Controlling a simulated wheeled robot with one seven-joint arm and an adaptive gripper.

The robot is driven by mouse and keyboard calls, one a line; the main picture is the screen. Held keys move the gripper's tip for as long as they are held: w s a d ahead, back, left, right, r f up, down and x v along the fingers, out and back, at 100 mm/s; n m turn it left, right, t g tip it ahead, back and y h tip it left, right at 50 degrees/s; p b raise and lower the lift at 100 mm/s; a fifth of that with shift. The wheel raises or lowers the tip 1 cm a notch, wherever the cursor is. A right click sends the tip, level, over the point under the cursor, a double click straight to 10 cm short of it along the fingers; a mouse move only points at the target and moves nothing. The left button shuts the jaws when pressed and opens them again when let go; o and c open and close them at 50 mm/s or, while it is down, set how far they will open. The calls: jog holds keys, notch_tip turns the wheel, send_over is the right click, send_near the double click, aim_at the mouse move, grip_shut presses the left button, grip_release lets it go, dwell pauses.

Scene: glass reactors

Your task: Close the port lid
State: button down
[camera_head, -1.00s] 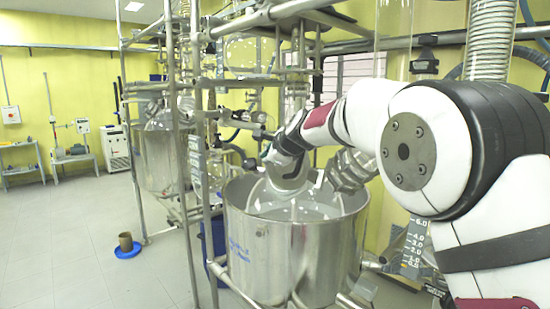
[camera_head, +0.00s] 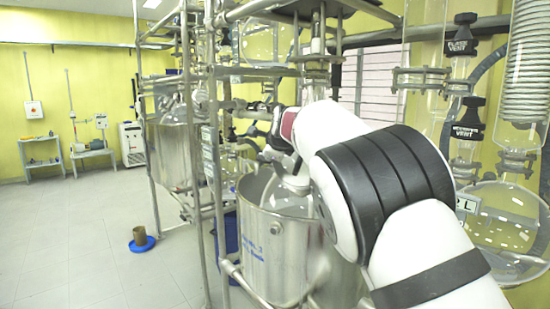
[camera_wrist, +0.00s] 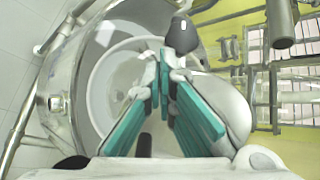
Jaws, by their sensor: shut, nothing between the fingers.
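The glass reactor's pale rounded top (camera_wrist: 118,80) lies inside a large steel vessel, whose wall (camera_head: 275,250) shows in the head view. In the wrist view my gripper (camera_wrist: 164,72) has its teal-padded fingers shut and empty, over the glass top. A dark grey rounded piece (camera_wrist: 183,34) stands just beyond the fingertips; I cannot tell whether it is the port lid or whether the fingers touch it. No port lid can be made out for certain.
Steel frame posts (camera_head: 212,170) rise at the vessel's left. Glassware with black valve knobs (camera_head: 465,130) and a round glass flask (camera_head: 505,225) stand at the right. A brown cup (camera_head: 140,236) on a blue dish sits on the open floor at the left.

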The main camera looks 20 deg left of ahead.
jog(key=shift+b+x, duration=1.35)
jog(key=shift+x, duration=0.75)
jog(key=shift+d, duration=0.2)
